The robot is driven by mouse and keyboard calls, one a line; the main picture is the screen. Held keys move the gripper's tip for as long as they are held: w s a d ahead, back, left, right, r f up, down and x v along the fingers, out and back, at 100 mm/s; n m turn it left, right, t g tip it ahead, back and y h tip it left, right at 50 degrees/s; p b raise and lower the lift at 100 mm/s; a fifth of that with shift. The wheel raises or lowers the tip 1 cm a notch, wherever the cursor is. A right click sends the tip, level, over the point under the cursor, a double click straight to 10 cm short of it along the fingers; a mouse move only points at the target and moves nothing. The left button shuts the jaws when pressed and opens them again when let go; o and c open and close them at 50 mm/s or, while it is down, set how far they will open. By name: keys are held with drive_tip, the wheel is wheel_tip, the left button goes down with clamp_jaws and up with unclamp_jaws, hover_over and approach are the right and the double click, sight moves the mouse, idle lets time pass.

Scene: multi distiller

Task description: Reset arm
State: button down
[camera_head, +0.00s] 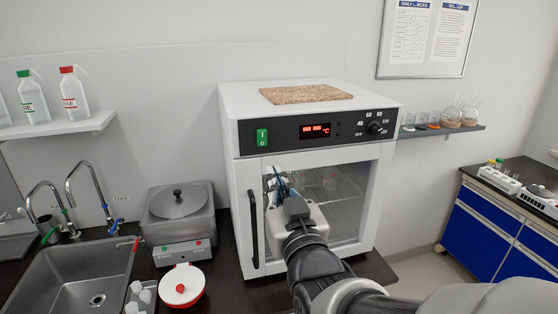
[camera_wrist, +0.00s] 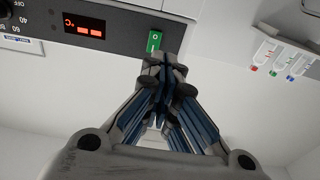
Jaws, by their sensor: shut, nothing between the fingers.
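My gripper (camera_head: 280,190) is in front of the glass door of a white oven (camera_head: 229,130), near the door's upper left part and the dark vertical handle (camera_head: 253,215). My arm reaches in from the lower right. In the wrist view my gripper (camera_wrist: 163,68) is shut and empty, its fingertips meeting just below the green power switch (camera_wrist: 154,41) in the picture. I cannot tell whether it touches the oven. The switch also shows in the head view (camera_head: 262,137), left of a lit red display (camera_head: 316,130). The oven door looks closed.
A sink (camera_head: 75,275) with taps, a grey bath (camera_head: 178,212) and a white, red-rimmed container (camera_head: 182,285) stand left of the oven. A cork board (camera_head: 306,94) lies on top. A shelf with flasks (camera_head: 452,116) is at the right, with blue cabinets (camera_head: 500,230) beyond.

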drive_tip(key=shift+s, duration=0.2)
drive_tip(key=s+d+f+m+g+h, duration=0.1)
drive_tip(key=s+d+f+g+h, duration=0.2)
drive_tip(key=s+d+f+g, duration=0.5)
drive_tip(key=s+d+f+m+g+h, duration=0.1)
drive_tip(key=s+d+f+g, duration=0.2)
drive_tip(key=s, duration=0.6)
drive_tip(key=s+d+f+m+g+h, duration=0.1)
drive_tip(key=s+d+f+g, duration=0.1)
drive_tip(key=s, duration=0.6)
drive_tip(key=shift+s+d+f+g, duration=0.4)
drive_tip(key=shift+d+f, duration=0.5)
drive_tip(key=shift+d, duration=0.2)
